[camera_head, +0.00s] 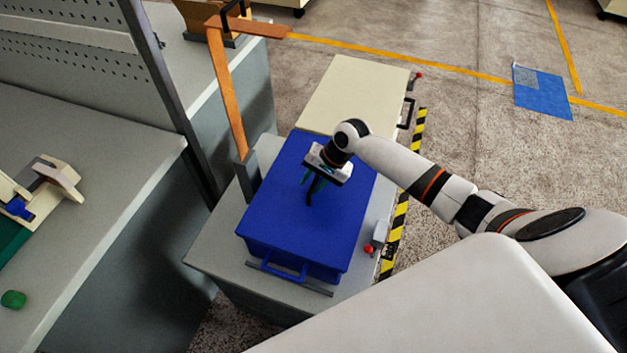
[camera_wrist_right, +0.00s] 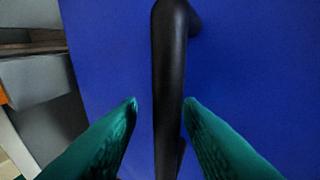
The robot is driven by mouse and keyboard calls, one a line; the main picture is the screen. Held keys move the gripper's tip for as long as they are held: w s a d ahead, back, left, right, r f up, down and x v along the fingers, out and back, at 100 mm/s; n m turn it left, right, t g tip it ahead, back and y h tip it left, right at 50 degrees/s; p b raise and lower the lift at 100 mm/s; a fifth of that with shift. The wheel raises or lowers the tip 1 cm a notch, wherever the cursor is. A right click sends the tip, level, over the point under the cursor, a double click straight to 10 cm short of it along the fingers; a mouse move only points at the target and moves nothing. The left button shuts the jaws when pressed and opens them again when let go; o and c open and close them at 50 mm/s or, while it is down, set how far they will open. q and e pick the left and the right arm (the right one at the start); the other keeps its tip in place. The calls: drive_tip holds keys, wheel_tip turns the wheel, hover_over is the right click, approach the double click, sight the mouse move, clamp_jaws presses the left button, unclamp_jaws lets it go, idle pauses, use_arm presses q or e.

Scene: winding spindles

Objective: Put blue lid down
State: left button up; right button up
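The blue lid (camera_head: 285,215) lies over the grey machine cabinet (camera_head: 215,262), its front edge near a blue bar handle (camera_head: 280,272). A black handle (camera_head: 310,197) stands on its top; it runs down the middle of the right wrist view (camera_wrist_right: 170,60). My right gripper (camera_head: 311,180) is low over the lid at this handle. Its green fingers (camera_wrist_right: 161,102) straddle the handle, with a gap on the left side and almost none on the right. They do not look clamped on it. Whether the lid is fully seated cannot be told. My left gripper is out of view.
A cream panel (camera_head: 352,95) adjoins the lid behind. An orange post (camera_head: 228,95) rises at its left. A small red-knobbed control (camera_head: 376,241) and yellow-black striping (camera_head: 395,240) line its right. A grey workbench (camera_head: 95,185) stands at the left.

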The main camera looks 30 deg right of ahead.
drive_tip(key=v, duration=1.2)
drive_tip(key=shift+s+r, duration=0.1)
